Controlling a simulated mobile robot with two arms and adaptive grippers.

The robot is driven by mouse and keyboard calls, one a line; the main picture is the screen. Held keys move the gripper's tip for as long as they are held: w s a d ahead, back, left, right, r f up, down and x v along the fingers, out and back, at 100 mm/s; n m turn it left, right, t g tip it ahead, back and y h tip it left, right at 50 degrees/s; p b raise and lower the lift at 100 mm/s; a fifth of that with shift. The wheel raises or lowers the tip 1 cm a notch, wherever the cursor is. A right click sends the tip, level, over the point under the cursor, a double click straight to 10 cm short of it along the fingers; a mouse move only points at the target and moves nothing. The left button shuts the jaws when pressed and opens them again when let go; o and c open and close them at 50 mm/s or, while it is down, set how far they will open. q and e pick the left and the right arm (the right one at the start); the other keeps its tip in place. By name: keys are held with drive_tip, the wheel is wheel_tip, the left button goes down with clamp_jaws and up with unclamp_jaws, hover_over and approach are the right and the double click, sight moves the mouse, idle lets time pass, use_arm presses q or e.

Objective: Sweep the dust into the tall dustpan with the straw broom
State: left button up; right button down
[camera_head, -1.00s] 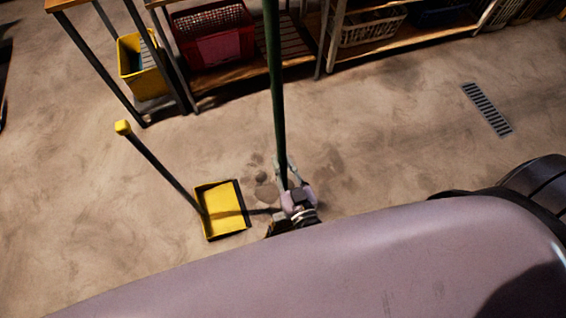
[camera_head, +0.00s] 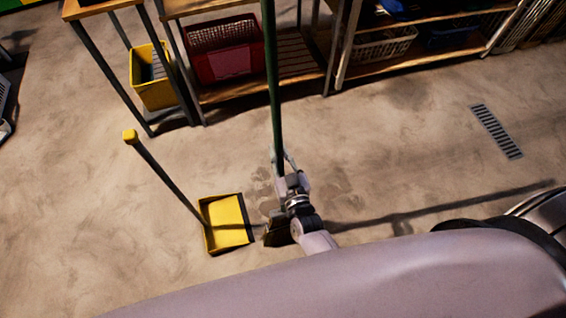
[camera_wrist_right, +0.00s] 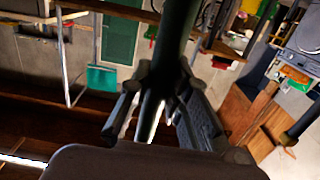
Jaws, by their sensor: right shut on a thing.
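The yellow tall dustpan (camera_head: 226,222) stands on the floor in the head view, its dark handle with a yellow grip (camera_head: 131,136) leaning up to the left. My right gripper (camera_head: 280,180) is shut on the straw broom's green handle (camera_head: 274,90), just right of the dustpan. The handle also fills the middle of the right wrist view (camera_wrist_right: 172,50), between the fingers (camera_wrist_right: 155,95). The dark broom head (camera_head: 277,232) shows partly beneath my arm, close to the dustpan's right edge. Dark dust patches (camera_head: 335,187) lie right of the gripper. My left gripper is out of view.
Shelving (camera_head: 345,60) stands at the back, with a red crate (camera_head: 225,55), a white basket (camera_head: 385,45) and a yellow bin (camera_head: 150,85). A floor drain (camera_head: 497,132) is at right. The floor left of the dustpan is clear.

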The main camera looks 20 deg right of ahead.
drive_tip(key=w+b, duration=0.1)
drive_tip(key=w, duration=0.5)
drive_tip(key=shift+w+a, duration=0.15)
drive_tip(key=shift+r, duration=0.1)
drive_tip(key=r+p, duration=0.1)
drive_tip(key=s+r+p, duration=0.1)
drive_tip(key=r+p, duration=0.1)
drive_tip(key=s+r+p, duration=0.1)
drive_tip(key=r+p, duration=0.1)
idle(0.6)
idle(0.4)
